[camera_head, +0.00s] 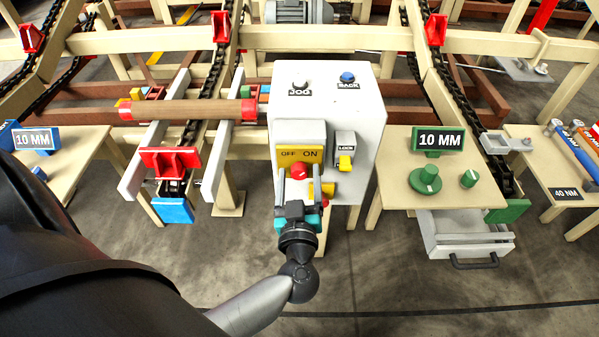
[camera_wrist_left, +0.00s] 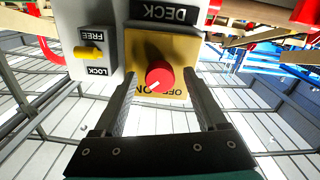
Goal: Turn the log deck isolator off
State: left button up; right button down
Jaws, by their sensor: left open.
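The isolator is a red round knob (camera_head: 299,172) on a yellow plate (camera_head: 287,154) marked OFF and ON, on the front of a pale grey control box (camera_head: 365,100). In the left wrist view the red knob (camera_wrist_left: 159,76) carries a white mark pointing to the lower left, on the ON side. The plate's word DECK shows upside down there. My left gripper (camera_head: 298,176) is open, one finger on each side of the knob with gaps beside it in the left wrist view (camera_wrist_left: 159,80). I cannot tell if it touches. My right gripper is not in view.
A yellow lock switch (camera_head: 345,163) sits close right of the plate. A white JOG button (camera_head: 300,80) and a blue BACK button (camera_head: 348,77) are on top of the box. A table with green gauges (camera_head: 440,195) stands to the right. A brown log (camera_head: 190,109) lies left.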

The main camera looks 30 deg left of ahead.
pick_arm(q)
grip_shut()
dwell(0.7)
